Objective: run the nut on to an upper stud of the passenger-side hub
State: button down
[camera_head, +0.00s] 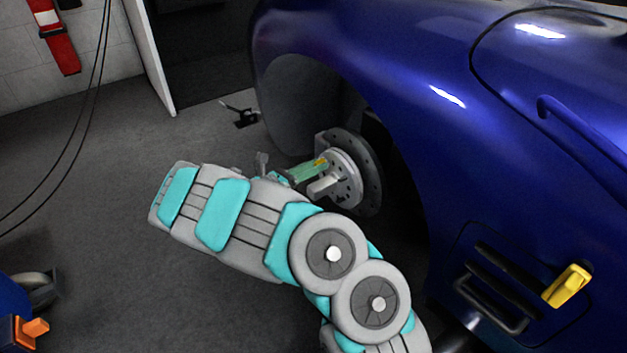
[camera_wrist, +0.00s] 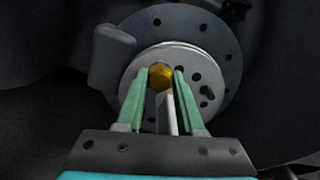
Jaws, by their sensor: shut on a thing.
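The hub (camera_head: 345,178) of the blue car is a grey disc with several holes, in front of a dark brake disc (camera_head: 372,180) in the wheel arch. It also shows face-on in the wrist view (camera_wrist: 205,70). My gripper (camera_wrist: 165,76) has its two green fingers shut on a gold nut (camera_wrist: 160,77), held at the upper part of the hub face. The nut shows as a small yellow spot in the head view (camera_head: 321,161). The stud behind the nut is hidden, and I cannot tell whether the nut touches it. A pale shaft (camera_wrist: 167,113) shows between the fingers.
The blue car body (camera_head: 440,60) surrounds the wheel arch close to my arm. A yellow handle (camera_head: 567,285) is on its side at the right. A red item (camera_head: 55,38) hangs on the left wall beside dark cables (camera_head: 88,110).

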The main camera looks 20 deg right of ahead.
jog(key=m+b, duration=0.3)
jog(key=shift+w+a+f+m, duration=0.1)
jog(key=shift+w+f+m, duration=0.05)
jog(key=shift+m, duration=0.15)
jog(key=c, duration=0.8)
grip_release()
jog(key=shift+o, duration=0.2)
jog(key=r+n+p, duration=0.1)
jog(key=p, duration=0.2)
jog(key=shift+p, duration=0.4)
jog(key=n+p, duration=0.5)
jog(key=p, duration=0.4)
jog(key=n+p, duration=0.5)
jog(key=shift+f+p, duration=0.1)
jog(key=shift+p, duration=0.25)
jog(key=shift+f+n, duration=0.25)
jog(key=shift+n, duration=0.25)
jog(key=shift+f, duration=0.1)
grip_shut()
